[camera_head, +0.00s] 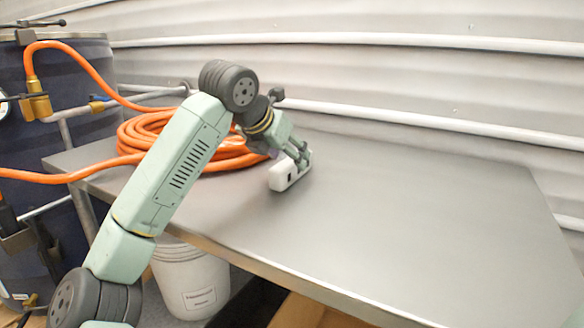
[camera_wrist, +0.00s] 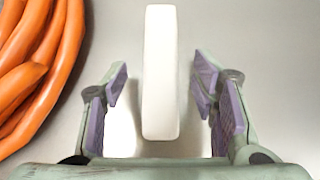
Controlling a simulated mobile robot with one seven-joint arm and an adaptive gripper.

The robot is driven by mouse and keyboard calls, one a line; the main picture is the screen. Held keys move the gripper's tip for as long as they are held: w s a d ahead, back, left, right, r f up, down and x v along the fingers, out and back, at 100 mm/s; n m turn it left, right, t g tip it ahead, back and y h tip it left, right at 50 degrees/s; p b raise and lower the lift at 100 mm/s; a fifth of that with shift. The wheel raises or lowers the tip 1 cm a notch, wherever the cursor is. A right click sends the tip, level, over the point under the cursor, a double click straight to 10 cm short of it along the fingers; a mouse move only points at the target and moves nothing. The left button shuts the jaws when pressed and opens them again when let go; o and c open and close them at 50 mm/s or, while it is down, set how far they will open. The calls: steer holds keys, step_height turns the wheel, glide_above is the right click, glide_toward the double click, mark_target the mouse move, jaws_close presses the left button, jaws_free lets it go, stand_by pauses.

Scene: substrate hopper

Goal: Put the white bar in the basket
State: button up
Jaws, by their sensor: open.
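The white bar (camera_head: 283,177) lies on the grey metal table, close to the orange hose coil. In the wrist view the white bar (camera_wrist: 160,60) runs up the picture, with its near end between my fingers. My gripper (camera_head: 301,158) is low over the table at the bar, partly covering it in the head view. In the wrist view my gripper (camera_wrist: 162,80) is open, with a purple-padded finger on each side of the bar and a gap to each. No basket shows in either view.
A coiled orange hose (camera_head: 140,133) lies left of the bar and also shows in the wrist view (camera_wrist: 45,60). The table (camera_head: 420,220) is clear to the right. A white bucket (camera_head: 190,283) stands below the table edge. A corrugated wall (camera_head: 400,70) rises behind.

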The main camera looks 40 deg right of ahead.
mark_target(291, 160)
steer(key=shift+x, duration=1.9)
steer(key=shift+s, duration=0.1)
jaws_close()
